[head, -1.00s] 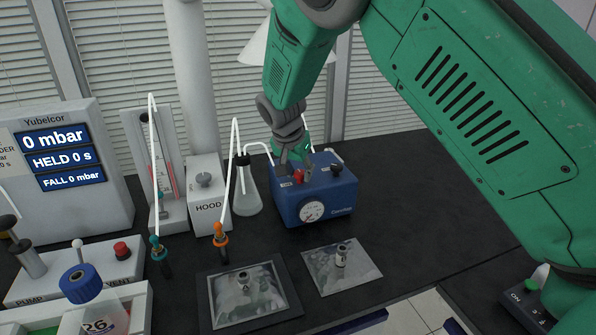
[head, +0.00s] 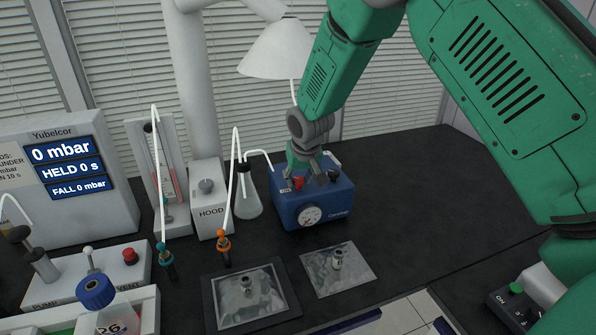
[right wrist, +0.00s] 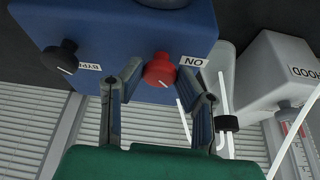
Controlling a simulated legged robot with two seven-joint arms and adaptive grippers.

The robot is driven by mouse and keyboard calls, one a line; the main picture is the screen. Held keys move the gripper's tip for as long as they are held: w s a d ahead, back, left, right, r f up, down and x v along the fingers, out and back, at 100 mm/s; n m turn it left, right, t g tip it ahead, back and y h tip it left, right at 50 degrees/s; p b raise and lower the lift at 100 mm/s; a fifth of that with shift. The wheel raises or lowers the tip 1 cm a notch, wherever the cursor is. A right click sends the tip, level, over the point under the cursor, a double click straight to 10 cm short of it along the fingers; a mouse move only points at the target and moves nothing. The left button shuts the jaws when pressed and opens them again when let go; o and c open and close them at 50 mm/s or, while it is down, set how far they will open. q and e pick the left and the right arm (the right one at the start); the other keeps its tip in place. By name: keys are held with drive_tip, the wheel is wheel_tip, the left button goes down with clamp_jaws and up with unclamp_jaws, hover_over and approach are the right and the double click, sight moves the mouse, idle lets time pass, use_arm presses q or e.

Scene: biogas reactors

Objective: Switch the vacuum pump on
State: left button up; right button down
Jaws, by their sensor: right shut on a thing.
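The blue vacuum pump box (head: 342,204) stands on the dark bench, with a round gauge (head: 309,216) on its front. Its red knob (head: 297,183) is on the top, beside an ON label. In the right wrist view the red knob (right wrist: 159,70) sits between the fingers of my right gripper (right wrist: 160,78), with the ON label (right wrist: 193,61) just beside it. A white mark shows on the knob. My right gripper (head: 312,179) is shut on the red knob from above. A black bypass knob (right wrist: 56,57) lies to one side. My left gripper is not in view.
A glass flask (head: 247,196) with tubing and the white HOOD box (head: 211,210) stand left of the pump. A white lamp shade (head: 272,50) hangs behind. The bench right of the pump is clear.

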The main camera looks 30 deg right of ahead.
drive_tip(key=n+y+p, duration=0.1)
drive_tip(key=n, duration=0.1)
drive_tip(key=n+p, duration=0.1)
drive_tip(key=n, duration=0.1)
drive_tip(key=shift+w+d+r+y+p, duration=0.1)
drive_tip(key=shift+w+d+y+p, duration=0.1)
drive_tip(key=shift+y+p, duration=0.15)
drive_tip(key=shift+n+y+p, duration=0.55)
drive_tip(key=shift+n+y, duration=0.1)
drive_tip(key=shift+n, duration=1.15)
drive_tip(key=c, duration=2.3)
unclamp_jaws()
drive_tip(key=shift+f, duration=0.2)
